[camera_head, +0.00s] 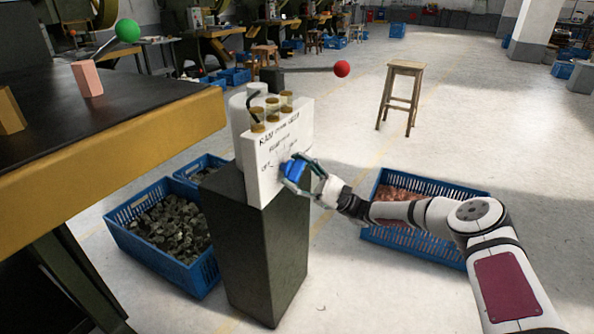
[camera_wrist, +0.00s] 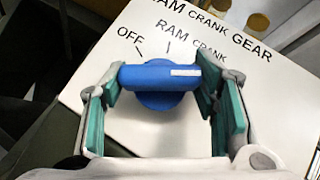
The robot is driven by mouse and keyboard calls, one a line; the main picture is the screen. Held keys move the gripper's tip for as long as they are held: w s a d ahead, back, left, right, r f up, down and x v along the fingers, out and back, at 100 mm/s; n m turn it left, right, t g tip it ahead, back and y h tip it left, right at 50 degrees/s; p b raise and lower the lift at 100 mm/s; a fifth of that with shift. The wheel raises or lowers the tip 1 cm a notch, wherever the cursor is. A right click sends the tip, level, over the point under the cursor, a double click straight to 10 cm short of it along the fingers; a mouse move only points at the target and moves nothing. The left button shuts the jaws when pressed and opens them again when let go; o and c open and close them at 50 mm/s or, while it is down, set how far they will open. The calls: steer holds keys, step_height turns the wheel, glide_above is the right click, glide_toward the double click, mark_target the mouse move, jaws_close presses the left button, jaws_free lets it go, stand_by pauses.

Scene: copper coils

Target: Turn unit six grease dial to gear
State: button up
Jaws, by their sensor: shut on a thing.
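The blue grease dial (camera_head: 293,168) is mounted on the white face of the box on a dark pedestal. In the wrist view its bar handle (camera_wrist: 150,77) lies roughly level, with a white mark at its right end pointing right, below the word CRANK. My gripper (camera_wrist: 166,100) is shut on the dial, one green-padded finger at each end of the bar. It also shows at the panel in the head view (camera_head: 302,176).
The white panel (camera_head: 268,185) carries small amber-topped cups (camera_head: 272,110). Blue crates stand left (camera_head: 190,277) and right (camera_head: 440,185) of the dark pedestal (camera_head: 262,255). A table with a yellow edge (camera_head: 150,140) is at left. A wooden stool (camera_head: 405,68) stands on open floor behind.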

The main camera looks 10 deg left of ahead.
steer(key=shift+f+t, duration=0.1)
steer(key=shift+t, duration=0.4)
steer(key=o, duration=1.2)
steer(key=shift+g, duration=0.3)
steer(key=shift+c, duration=0.2)
steer(key=shift+d, duration=0.1)
steer(key=v, duration=1.2)
